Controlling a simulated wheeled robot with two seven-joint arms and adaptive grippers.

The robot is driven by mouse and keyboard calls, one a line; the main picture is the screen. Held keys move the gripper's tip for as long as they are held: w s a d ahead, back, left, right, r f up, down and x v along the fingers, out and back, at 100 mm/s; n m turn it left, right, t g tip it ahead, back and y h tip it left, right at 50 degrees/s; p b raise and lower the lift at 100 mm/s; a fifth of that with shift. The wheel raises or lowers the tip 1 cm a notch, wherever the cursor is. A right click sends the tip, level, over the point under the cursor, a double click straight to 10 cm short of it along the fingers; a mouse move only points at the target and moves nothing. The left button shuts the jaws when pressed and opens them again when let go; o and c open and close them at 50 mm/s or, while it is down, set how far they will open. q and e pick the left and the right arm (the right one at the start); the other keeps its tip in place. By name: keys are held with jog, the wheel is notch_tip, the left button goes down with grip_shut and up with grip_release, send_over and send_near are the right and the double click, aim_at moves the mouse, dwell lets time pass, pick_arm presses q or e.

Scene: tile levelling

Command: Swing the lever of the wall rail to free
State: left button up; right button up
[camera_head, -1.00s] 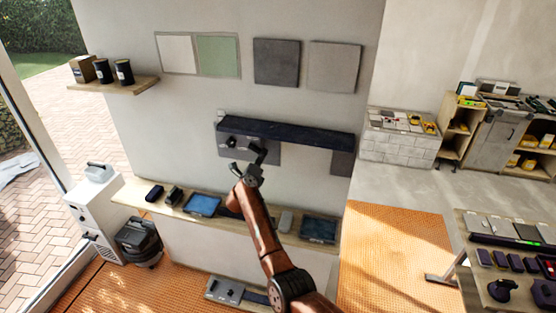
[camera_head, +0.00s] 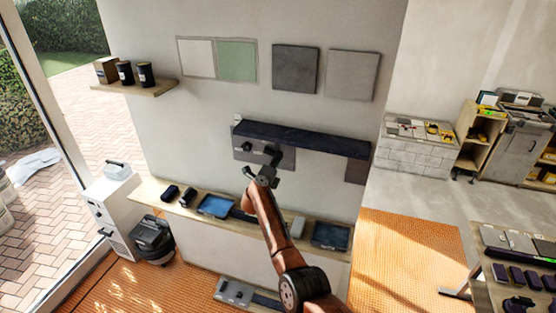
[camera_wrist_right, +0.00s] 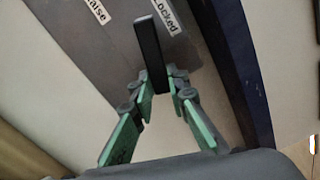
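The wall rail (camera_head: 310,140) is a long dark bar on the wall, with a grey plate (camera_head: 287,160) beneath its left part. A small black knob (camera_head: 247,146) sits on the plate. In the head view the right gripper (camera_head: 266,170) partly covers the lever. My left gripper is out of view.
A narrow shelf (camera_head: 265,226) with trays and small devices runs along the wall below my right gripper. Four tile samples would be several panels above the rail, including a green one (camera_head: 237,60). A workbench (camera_head: 484,285) stands at the right, with open orange floor (camera_head: 405,255) beside it.

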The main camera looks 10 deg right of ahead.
jog(key=o, duration=0.4)
jog(key=shift+a, duration=0.1)
jog(key=shift+o, duration=0.2)
jog(key=v, duration=0.7)
jog(key=shift+s, duration=0.15)
jog(key=shift+a+f, duration=0.1)
